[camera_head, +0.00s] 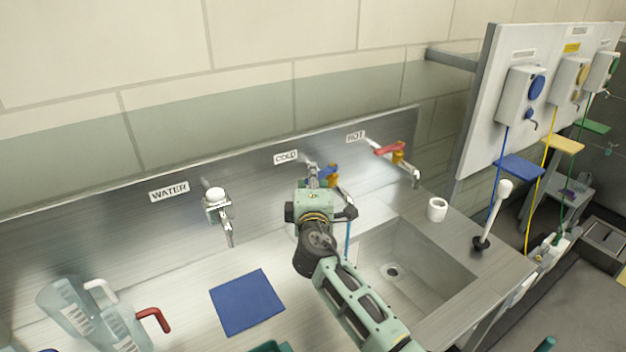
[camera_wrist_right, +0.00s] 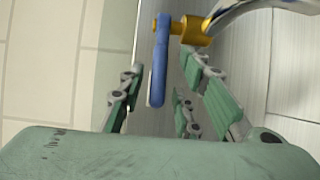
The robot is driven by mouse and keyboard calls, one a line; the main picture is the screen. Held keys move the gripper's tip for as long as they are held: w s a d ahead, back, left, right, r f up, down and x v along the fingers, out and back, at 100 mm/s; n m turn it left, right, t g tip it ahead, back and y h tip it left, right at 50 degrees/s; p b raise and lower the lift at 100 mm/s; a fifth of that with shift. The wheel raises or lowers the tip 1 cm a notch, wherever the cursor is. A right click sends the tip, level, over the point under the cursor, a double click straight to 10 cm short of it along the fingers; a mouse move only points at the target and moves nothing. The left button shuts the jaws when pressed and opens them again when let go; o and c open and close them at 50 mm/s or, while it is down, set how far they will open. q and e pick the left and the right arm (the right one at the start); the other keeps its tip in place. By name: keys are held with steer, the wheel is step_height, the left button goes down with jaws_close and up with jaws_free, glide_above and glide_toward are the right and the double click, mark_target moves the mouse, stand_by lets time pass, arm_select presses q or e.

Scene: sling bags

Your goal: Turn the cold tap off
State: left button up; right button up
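The cold tap (camera_head: 329,174) is on the steel backsplash under the COLD label (camera_head: 286,157), with a blue lever and brass body. A thin blue stream (camera_head: 347,238) shows below it, at the sink's left edge. My right gripper (camera_head: 318,188) is in front of the tap and hides much of it. In the right wrist view, the blue lever (camera_wrist_right: 160,60) reaches between the spread fingers of my right gripper (camera_wrist_right: 165,78), with the brass valve (camera_wrist_right: 192,29) beyond the fingertips. The fingers look open; contact with the lever cannot be told. My left gripper is not in view.
The hot tap (camera_head: 392,150) with a red lever is to the right, and the WATER tap (camera_head: 215,205) to the left. A blue mat (camera_head: 247,302) and clear jugs (camera_head: 85,312) lie left.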

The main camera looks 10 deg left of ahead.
steer(key=shift+d, duration=0.1)
steer(key=s+d, duration=0.2)
steer(key=s, duration=0.9)
steer(key=shift+s, duration=0.4)
steer(key=shift+d, duration=0.1)
